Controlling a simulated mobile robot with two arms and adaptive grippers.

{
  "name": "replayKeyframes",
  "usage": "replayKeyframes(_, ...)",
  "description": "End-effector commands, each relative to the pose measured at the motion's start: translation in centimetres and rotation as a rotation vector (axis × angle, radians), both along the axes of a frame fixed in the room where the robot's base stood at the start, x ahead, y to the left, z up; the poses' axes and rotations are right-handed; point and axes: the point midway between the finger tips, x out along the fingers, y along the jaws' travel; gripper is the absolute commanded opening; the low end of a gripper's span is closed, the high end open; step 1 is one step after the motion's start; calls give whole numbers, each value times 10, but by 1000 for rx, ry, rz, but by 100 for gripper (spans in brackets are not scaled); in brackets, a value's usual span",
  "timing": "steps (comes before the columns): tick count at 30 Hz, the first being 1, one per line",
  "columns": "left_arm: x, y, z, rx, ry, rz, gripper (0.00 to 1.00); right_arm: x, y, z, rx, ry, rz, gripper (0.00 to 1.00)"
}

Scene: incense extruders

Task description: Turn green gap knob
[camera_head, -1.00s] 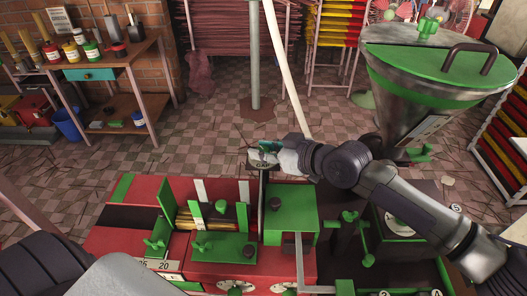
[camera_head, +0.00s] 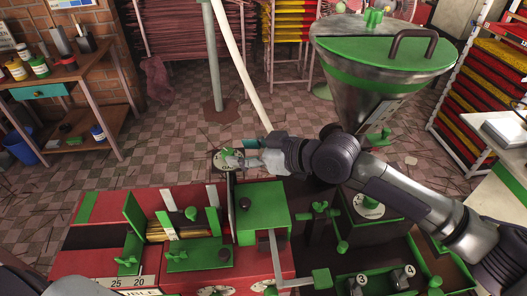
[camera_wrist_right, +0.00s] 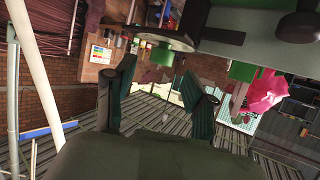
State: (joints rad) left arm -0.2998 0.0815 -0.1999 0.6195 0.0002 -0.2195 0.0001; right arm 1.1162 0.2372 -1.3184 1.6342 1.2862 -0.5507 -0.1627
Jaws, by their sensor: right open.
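The gap dial (camera_head: 218,164) is a pale disc at the back edge of the red and green machine, with a small green knob (camera_head: 233,155) on it. The green shape (camera_wrist_right: 162,54) under a disc rim in the right wrist view looks like this knob. My right gripper (camera_head: 250,152) reaches in from the right, just to the right of the dial. In the right wrist view its dark fingers (camera_wrist_right: 168,82) are spread with nothing held between them. Whether a fingertip touches the knob cannot be told. My left gripper is out of view.
A green box (camera_head: 263,203) on the machine lies just in front of the dial. The green-lidded hopper (camera_head: 382,45) stands behind my right arm. A pale slanted pole (camera_head: 238,75) rises behind the dial. A workbench (camera_head: 75,78) is at the left.

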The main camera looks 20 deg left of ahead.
Motion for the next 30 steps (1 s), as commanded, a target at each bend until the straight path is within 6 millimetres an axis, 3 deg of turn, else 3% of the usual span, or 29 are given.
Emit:
replayKeyframes(6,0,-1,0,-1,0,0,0,-7,-42,17,-1,0,-1,55)
replayKeyframes(12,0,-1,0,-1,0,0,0,-11,-61,25,0,0,0,55)
replayKeyframes(30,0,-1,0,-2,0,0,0,-12,-63,27,0,0,1,55)
